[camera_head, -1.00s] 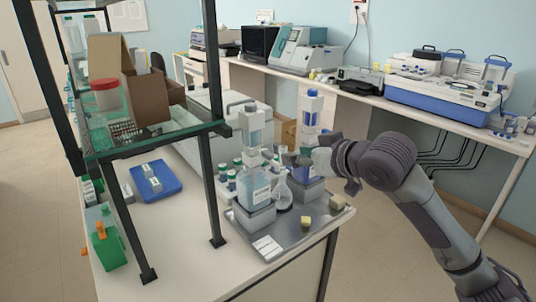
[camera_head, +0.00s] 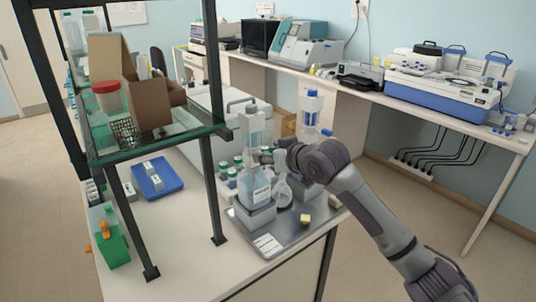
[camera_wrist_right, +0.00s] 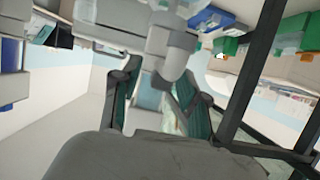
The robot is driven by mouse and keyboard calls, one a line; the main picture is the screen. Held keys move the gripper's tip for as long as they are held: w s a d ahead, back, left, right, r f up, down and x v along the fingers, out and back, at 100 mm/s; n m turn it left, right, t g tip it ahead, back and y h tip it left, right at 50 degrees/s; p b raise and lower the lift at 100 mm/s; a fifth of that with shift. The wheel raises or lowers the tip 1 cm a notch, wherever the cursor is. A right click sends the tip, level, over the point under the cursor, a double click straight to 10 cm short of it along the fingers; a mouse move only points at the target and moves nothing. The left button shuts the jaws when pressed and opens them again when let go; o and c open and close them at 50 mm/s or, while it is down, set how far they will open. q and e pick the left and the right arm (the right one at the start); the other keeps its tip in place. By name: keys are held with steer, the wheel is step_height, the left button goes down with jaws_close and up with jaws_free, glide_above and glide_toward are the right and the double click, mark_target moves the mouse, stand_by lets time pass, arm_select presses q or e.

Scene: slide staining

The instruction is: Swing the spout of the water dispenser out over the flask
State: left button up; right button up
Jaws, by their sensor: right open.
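A dispenser with a clear bottle (camera_head: 256,190) and a grey-topped upper part (camera_head: 252,122) stands on a grey block on the steel tray (camera_head: 268,243). A second dispenser with a blue cap (camera_head: 311,108) stands behind to the right. I cannot read which one holds water. The small glass flask (camera_head: 282,192) stands between them on the tray. My right gripper (camera_head: 268,157) is open beside the left dispenser's upper part, above the flask. In the right wrist view, its fingers (camera_wrist_right: 164,98) are apart, with a pale dispenser part (camera_wrist_right: 170,52) just beyond them. The spout is hard to make out.
A dark-framed glass shelf (camera_head: 160,145) with a cardboard box stands close on the left. Small capped bottles sit behind the left dispenser. Small pale blocks (camera_head: 305,220) lie on the tray's front right. A blue tray (camera_head: 158,181) is at the left.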

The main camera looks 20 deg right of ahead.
jaws_close()
